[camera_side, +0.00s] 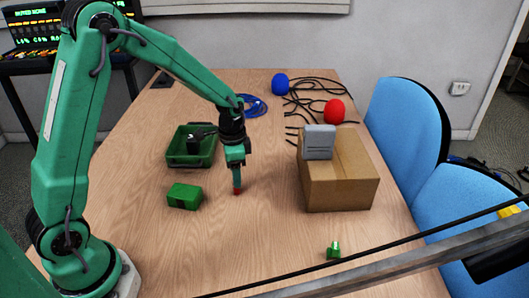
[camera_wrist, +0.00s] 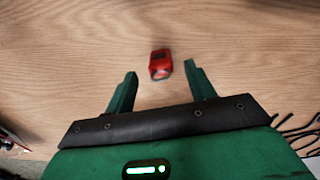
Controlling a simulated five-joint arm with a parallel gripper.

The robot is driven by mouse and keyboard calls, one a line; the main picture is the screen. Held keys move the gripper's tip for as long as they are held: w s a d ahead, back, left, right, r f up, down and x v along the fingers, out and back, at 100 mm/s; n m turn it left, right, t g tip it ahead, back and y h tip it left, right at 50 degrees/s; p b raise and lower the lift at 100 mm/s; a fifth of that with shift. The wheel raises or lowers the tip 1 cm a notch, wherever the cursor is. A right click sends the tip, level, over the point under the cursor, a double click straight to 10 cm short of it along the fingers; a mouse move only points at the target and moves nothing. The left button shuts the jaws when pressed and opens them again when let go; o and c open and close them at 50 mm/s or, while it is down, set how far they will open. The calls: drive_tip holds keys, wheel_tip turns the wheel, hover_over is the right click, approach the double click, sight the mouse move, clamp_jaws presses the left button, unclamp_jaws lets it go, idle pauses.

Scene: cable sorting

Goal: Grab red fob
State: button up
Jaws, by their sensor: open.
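A small red fob (camera_wrist: 160,64) lies on the wooden table. In the wrist view it sits just beyond the tips of my gripper (camera_wrist: 160,74), roughly centred between the two green fingers and not touching either. The fingers are apart and hold nothing. In the side view my gripper (camera_side: 237,180) points down at the table, and a bit of the red fob (camera_side: 237,191) shows at its tips. The rest of the fob is hidden by the gripper there.
A green tray (camera_side: 205,161) and a green block (camera_side: 184,196) stand left of my gripper. A cardboard box (camera_side: 345,189) with a grey device (camera_side: 319,142) on it stands right. A small green object (camera_side: 334,250) lies in front. Cables and red and blue balls lie behind.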

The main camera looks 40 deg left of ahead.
drive_tip(key=shift+f, duration=0.1)
drive_tip(key=shift+f, duration=2.5)
drive_tip(key=c, duration=1)
drive_tip(key=shift+r, duration=0.15)
drive_tip(key=shift+c, duration=0.2)
drive_tip(key=shift+r, duration=0.9)
wheel_tip(320, 180, up, 2)
drive_tip(key=shift+d+r, duration=0.1)
drive_tip(key=shift+r, duration=0.1)
drive_tip(key=s+d+r, duration=0.5)
drive_tip(key=d+r, duration=0.1)
drive_tip(key=d, duration=0.4)
drive_tip(key=shift+s+r, duration=0.2)
drive_tip(key=shift+r, duration=0.05)
